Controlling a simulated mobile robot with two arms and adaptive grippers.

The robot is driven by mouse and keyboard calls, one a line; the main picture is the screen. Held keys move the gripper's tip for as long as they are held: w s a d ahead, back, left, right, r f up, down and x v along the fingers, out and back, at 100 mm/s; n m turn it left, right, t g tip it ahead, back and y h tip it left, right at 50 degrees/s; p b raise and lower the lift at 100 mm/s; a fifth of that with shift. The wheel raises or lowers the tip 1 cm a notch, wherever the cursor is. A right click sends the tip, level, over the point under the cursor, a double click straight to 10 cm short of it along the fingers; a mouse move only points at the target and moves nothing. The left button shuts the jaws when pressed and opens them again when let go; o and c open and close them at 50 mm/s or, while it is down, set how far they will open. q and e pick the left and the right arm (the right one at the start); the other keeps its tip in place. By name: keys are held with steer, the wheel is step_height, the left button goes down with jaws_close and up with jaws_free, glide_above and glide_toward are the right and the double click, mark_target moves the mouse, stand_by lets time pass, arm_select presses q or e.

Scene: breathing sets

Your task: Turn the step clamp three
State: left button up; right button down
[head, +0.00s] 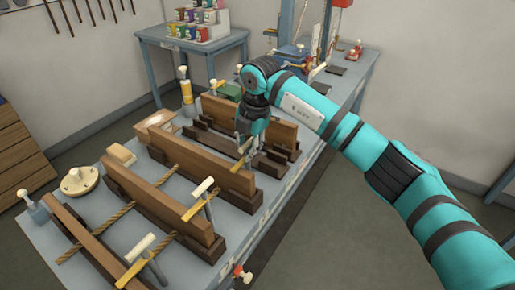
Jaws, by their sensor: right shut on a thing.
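Three step clamps with yellow bars sit along the front ends of upright wooden boards on the grey bench. The nearest clamp (138,258) and the middle clamp (201,197) show cream T-shaped handles. The farthest clamp (239,160) shows only its yellow bar; its handle is hidden by my right gripper. My right gripper (243,142) points down over that farthest clamp and is shut on its upper part, though the fingers are small and partly hidden. My left gripper is not in view.
Long boards (165,207) stand in rows across the bench, with rope (178,171) between the near ones. A side table (190,42) with coloured pots stands behind. Floor (340,235) at the right is clear.

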steer(key=shift+w+a+r, duration=0.2)
steer(key=shift+r, duration=0.2)
steer(key=c, duration=1.4)
jaws_free()
steer(key=shift+c, duration=0.2)
steer(key=shift+o, duration=0.8)
steer(key=shift+a+f, duration=0.15)
steer(key=shift+f, duration=0.1)
steer(key=shift+d+r, duration=0.2)
steer(key=shift+r, duration=0.1)
step_height(320, 180, up, 11)
steer(key=s+d, duration=0.1)
steer(key=shift+s+d+r, duration=0.15)
steer(key=shift+s+d, duration=0.1)
